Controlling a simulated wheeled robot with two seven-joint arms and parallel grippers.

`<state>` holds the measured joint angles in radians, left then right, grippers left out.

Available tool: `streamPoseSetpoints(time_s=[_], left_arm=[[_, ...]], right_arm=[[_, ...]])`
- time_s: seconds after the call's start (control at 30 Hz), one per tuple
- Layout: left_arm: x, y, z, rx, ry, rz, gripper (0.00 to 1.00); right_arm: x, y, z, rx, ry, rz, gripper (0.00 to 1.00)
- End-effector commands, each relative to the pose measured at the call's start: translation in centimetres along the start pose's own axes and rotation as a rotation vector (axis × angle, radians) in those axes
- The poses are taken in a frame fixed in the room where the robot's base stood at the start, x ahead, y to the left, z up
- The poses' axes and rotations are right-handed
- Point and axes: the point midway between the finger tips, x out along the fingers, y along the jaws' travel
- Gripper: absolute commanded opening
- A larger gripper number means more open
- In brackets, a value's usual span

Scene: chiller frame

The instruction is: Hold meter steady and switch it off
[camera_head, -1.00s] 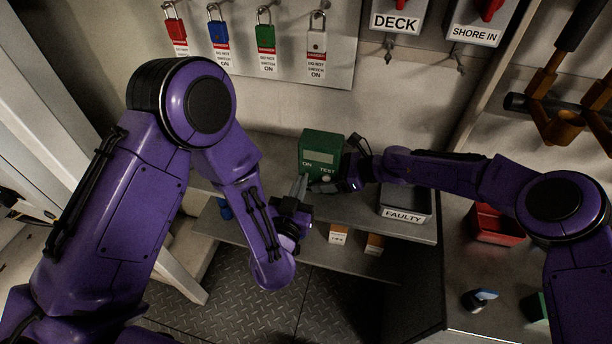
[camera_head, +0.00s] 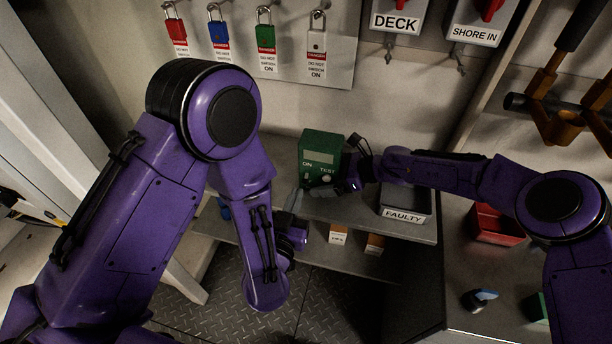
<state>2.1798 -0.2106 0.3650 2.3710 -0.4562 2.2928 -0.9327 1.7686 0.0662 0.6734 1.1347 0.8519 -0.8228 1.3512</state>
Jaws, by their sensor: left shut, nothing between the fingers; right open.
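The green meter (camera_head: 322,147) stands upright on the upper shelf, with a grey screen and the labels ON and TEST on its front. My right gripper (camera_head: 343,180) is at the meter's right side, its jaws open; whether it touches the meter I cannot tell. My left gripper (camera_head: 292,203) is shut and empty, low and to the left of the meter, pointing up toward it and apart from its front. My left forearm hides part of the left gripper.
A grey bin marked FAULTY (camera_head: 404,214) sits right of the meter on the shelf (camera_head: 345,207). Small boxes (camera_head: 338,234) stand on the lower shelf. A red tray (camera_head: 494,222) is on the right counter. Several padlocks (camera_head: 266,38) hang on the wall board behind.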

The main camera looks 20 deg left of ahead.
Motion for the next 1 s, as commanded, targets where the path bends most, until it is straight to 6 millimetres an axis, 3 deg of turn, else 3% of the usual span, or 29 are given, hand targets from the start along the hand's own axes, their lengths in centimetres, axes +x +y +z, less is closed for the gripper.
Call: streamPoseSetpoints(time_s=[0.17,0.4,0.6,1.0], left_arm=[[0.0,0.0,0.0,0.000,0.000,0.000,0.00],[0.0,0.0,0.0,0.000,0.000,0.000,0.00],[0.0,0.0,0.0,0.000,0.000,0.000,0.00],[0.0,0.0,0.0,0.000,0.000,0.000,0.00]], right_arm=[[-1.4,-0.1,0.0,0.001,0.001,-0.003,0.98],[-7.5,-0.1,0.1,-0.001,-0.001,-0.004,0.98],[-11.1,-0.1,0.1,0.000,-0.001,-0.002,0.98],[-12.0,0.0,0.0,0.000,0.000,0.001,0.98]])
